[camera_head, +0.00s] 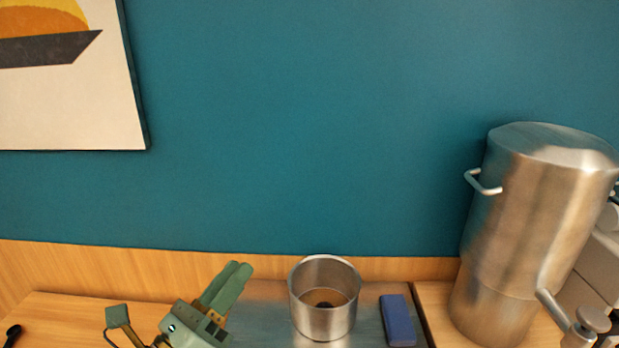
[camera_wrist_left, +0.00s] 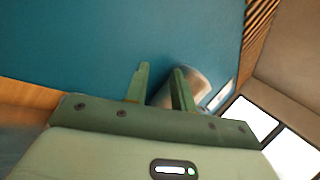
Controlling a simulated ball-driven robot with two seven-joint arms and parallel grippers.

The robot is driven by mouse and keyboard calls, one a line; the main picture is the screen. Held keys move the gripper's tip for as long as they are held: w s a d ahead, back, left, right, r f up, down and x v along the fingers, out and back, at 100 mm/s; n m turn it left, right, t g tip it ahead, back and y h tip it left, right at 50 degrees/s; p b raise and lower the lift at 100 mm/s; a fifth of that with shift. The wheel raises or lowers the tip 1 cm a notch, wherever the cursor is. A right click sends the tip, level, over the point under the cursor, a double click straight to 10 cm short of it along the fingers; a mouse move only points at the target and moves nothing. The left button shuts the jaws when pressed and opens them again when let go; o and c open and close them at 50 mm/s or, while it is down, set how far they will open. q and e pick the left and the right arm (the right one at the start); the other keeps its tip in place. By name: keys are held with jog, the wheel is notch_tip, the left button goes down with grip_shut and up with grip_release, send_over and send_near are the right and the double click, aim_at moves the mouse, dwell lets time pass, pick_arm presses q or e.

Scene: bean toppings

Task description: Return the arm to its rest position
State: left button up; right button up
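My left gripper (camera_head: 238,268) is at the bottom of the head view, left of the steel pot, with its green fingers pointing up and to the right. In the left wrist view the two fingers (camera_wrist_left: 160,69) stand apart with a gap between them, and nothing is held. A steel pot (camera_head: 324,321) stands upright on the dark metal surface, apart from the gripper, with a little dark content at its bottom. My right gripper is not in view.
A tall steel urn (camera_head: 528,225) with handles stands at the right. A blue block (camera_head: 397,320) lies right of the pot. The wooden counter (camera_head: 75,315) is mostly clear at the left, with a small black item (camera_head: 12,335). A teal wall (camera_head: 300,130) is behind.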

pick_arm(q)
jog(key=s+a+f+n+g+y, duration=0.35)
jog(key=a+f+n+y, duration=1.1)
jog(key=n, duration=0.75)
jog(key=s+a+f+n+g+y, duration=0.2)
jog(key=s+a+f+n+g, duration=0.2)
jog(key=s+f+n+g, duration=0.55)
jog(key=s+d+f+m+g+h+b, duration=0.1)
jog(key=s+d+f, duration=0.15)
jog(key=f, duration=1.15)
jog(key=s+d+f+m+g+h+b, duration=0.15)
jog(key=s+f, duration=0.25)
jog(key=f, duration=1.1)
jog(key=s+f+n+g+h, duration=0.1)
jog(key=s+f+n+g, duration=0.1)
jog(key=s+f, duration=1.4)
jog(key=s+n, duration=0.1)
jog(key=s, duration=0.2)
jog(key=shift+s+d+f+n+h+b, duration=0.15)
jog(key=shift+s+n+h+b, duration=0.15)
jog(key=shift+s+n+h, duration=0.1)
jog(key=shift+g, duration=0.25)
